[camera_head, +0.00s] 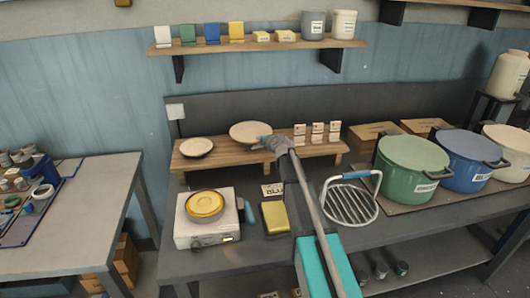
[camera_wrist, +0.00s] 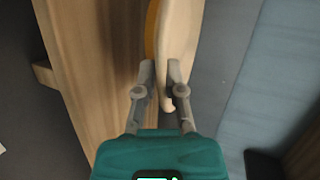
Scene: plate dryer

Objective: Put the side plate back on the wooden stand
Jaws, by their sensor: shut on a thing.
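A long, low wooden stand (camera_head: 225,159) stands on the dark table along the back wall. It also shows at the left of the wrist view (camera_wrist: 85,50). A pale cream plate (camera_head: 250,132) is over the middle of the stand in the head view. My gripper (camera_head: 272,145) is shut on its near edge. In the wrist view, my gripper's fingers (camera_wrist: 160,82) pinch the plate's rim (camera_wrist: 180,40), with an orange-yellow band (camera_wrist: 152,28) beside it. I cannot tell whether the plate touches the stand. Another cream plate (camera_head: 197,147) lies on the stand's left end.
Small white cards (camera_head: 317,133) stand on the stand's right part. A white appliance (camera_head: 208,232) with a yellow dish, a yellow block (camera_head: 275,217) and a round wire rack (camera_head: 350,203) are in front. A green pot (camera_head: 411,165) stands right. A shelf (camera_head: 255,46) hangs above.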

